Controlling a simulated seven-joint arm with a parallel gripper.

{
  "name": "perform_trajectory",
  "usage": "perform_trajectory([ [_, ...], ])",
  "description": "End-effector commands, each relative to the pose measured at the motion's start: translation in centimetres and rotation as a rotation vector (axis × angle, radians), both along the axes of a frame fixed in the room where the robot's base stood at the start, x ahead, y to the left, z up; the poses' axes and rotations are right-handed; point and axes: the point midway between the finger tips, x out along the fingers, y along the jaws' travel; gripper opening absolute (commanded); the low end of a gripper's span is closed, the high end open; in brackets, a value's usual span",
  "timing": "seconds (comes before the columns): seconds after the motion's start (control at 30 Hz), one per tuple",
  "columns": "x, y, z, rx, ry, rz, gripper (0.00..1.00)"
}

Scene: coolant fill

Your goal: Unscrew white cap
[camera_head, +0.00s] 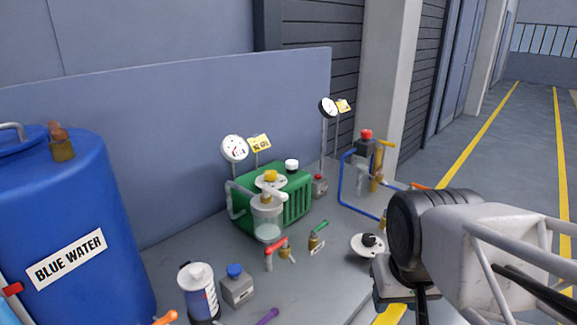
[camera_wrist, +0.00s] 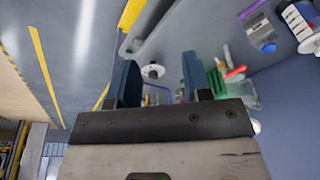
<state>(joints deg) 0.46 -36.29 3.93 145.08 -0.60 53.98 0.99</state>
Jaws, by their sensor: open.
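A small white cap (camera_head: 292,164) sits upright on top of the green ribbed unit (camera_head: 288,203), towards its back right. In the head view my arm is at the right, well clear of the white cap, and the fingers are largely hidden. The green unit (camera_wrist: 244,93) shows partly in the wrist view, beyond the right finger. I cannot make out the white cap there.
A clear jar (camera_head: 267,219) stands before the green unit. A white disc with a black knob (camera_head: 368,245) lies near my arm. Gauges (camera_head: 234,149) rise behind.

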Motion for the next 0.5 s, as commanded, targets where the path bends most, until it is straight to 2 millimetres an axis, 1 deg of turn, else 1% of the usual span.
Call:
perform_trajectory([
  [0.07,0.0,0.0,0.0,0.000,0.000,0.000,0.45],
  [0.1,0.0,0.0,0.0,0.000,0.000,0.000,0.48],
  [0.17,0.0,0.0,0.0,0.000,0.000,0.000,0.58],
  [0.3,0.5,0.0,0.3,0.001,0.002,-0.006,0.79],
  [0.43,1.6,0.1,1.0,0.006,0.006,-0.022,0.80],
  [0.5,2.7,0.2,1.5,0.010,0.010,-0.036,0.80],
])
